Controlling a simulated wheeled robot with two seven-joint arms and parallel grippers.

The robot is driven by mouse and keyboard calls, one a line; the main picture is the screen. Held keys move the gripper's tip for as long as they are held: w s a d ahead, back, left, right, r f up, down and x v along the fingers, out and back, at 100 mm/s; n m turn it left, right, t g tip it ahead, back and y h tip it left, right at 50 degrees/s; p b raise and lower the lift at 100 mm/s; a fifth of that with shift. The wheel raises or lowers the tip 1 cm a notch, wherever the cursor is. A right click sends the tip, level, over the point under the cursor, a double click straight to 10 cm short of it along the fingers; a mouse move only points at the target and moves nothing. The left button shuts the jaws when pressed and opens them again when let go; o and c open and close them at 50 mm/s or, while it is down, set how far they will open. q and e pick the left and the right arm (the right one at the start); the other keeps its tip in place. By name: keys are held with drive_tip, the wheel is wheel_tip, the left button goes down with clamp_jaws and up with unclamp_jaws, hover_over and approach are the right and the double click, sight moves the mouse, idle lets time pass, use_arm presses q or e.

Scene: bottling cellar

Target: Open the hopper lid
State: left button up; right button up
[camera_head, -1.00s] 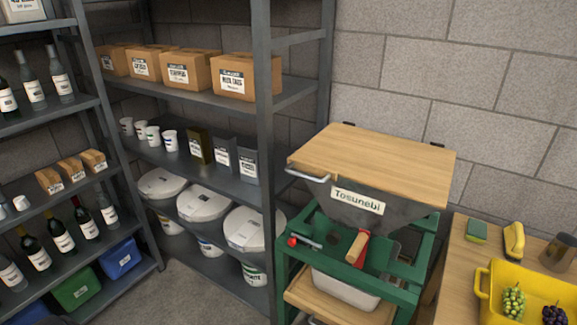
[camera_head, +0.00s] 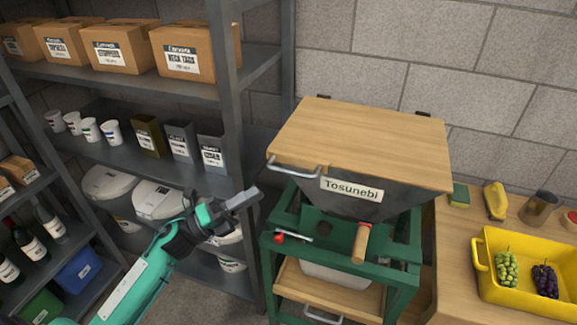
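The hopper lid (camera_head: 365,142) is a flat wooden board lying shut on top of the grey hopper (camera_head: 378,207), which has a "Tosunebi" label. A metal bar handle (camera_head: 294,169) is at the lid's front left corner, and dark hinges show along its back edge by the wall. My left gripper (camera_head: 246,198) is in front of the shelf, left of and lower in the picture than the handle, apart from the lid. Its fingers point up and right, and the gap between them cannot be made out. My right gripper is not in view.
The green frame (camera_head: 392,259) under the hopper carries a red-knobbed lever (camera_head: 279,238) and a wooden-handled crank (camera_head: 361,243). A loaded grey shelf (camera_head: 236,88) stands close on the left. On the right, a wooden table (camera_head: 457,250) holds a yellow crate (camera_head: 500,291) with grapes.

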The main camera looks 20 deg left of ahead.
sight(291, 172)
use_arm(q)
drive_tip(key=p+x, duration=0.3)
drive_tip(key=x, duration=0.7)
drive_tip(key=shift+a+p, duration=0.15)
drive_tip(key=shift+p, duration=0.2)
drive_tip(key=shift+w+d+r, duration=0.1)
drive_tip(key=shift+w+d, duration=0.1)
drive_tip(key=shift+d, duration=0.05)
drive_tip(key=shift+w+d, duration=0.1)
clamp_jaws()
